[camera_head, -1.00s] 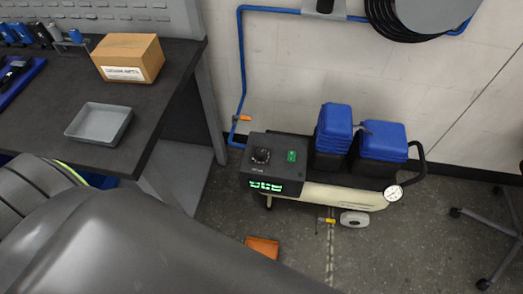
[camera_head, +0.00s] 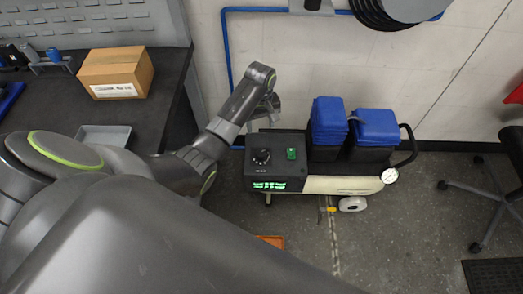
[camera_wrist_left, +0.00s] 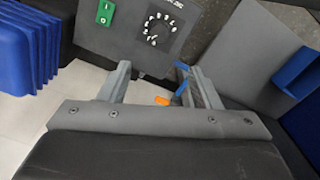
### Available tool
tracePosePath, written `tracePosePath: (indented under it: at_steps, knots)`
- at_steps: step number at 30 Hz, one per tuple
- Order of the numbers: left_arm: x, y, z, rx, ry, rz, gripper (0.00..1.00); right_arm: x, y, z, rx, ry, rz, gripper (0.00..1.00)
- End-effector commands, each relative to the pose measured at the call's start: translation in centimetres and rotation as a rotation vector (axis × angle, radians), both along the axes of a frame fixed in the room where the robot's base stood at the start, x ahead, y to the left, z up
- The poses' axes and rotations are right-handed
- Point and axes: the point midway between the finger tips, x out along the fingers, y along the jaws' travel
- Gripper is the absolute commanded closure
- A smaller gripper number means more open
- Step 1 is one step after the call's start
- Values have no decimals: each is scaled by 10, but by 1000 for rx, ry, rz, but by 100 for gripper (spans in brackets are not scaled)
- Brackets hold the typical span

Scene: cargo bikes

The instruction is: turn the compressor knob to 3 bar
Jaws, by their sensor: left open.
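The compressor (camera_head: 340,184) stands on the floor by the wall, with a dark control box at its left end. The round black knob (camera_head: 262,157) is on top of that box. In the left wrist view the knob (camera_wrist_left: 154,40) sits in a ring of white numbers; its exact setting is too small to read. My left gripper (camera_head: 268,106) is behind the box, near its back left corner. In the left wrist view its two fingers (camera_wrist_left: 162,72) are apart and empty, with the knob beyond them. My right gripper is not in view.
A green switch (camera_head: 291,153) is beside the knob, and a lit green display (camera_head: 270,185) is on the box front. Blue motor covers (camera_head: 376,126) rise to the right. A blue pipe (camera_head: 225,50) runs along the wall. The workbench (camera_head: 60,112) is at left.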

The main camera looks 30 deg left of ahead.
Motion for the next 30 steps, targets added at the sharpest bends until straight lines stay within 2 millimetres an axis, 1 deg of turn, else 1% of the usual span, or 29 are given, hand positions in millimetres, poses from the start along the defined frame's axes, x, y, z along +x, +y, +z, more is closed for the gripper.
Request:
tracePosePath:
  at_steps: [2,5,8,12,21,27,30]
  knots:
    - [1,0,0,-1,6,7,43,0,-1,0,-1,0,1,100]
    - [0,-1,-10,-1,9,8,43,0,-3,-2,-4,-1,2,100]
    - [0,-1,-28,-2,10,8,43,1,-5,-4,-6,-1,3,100]
    - [0,-1,-59,-1,11,6,43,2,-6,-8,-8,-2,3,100]
    - [0,-1,-118,0,8,6,43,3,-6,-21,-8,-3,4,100]
    - [1,-1,-149,0,7,4,43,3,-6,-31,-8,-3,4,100]
    - [0,-1,-160,0,7,4,43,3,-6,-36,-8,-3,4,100]
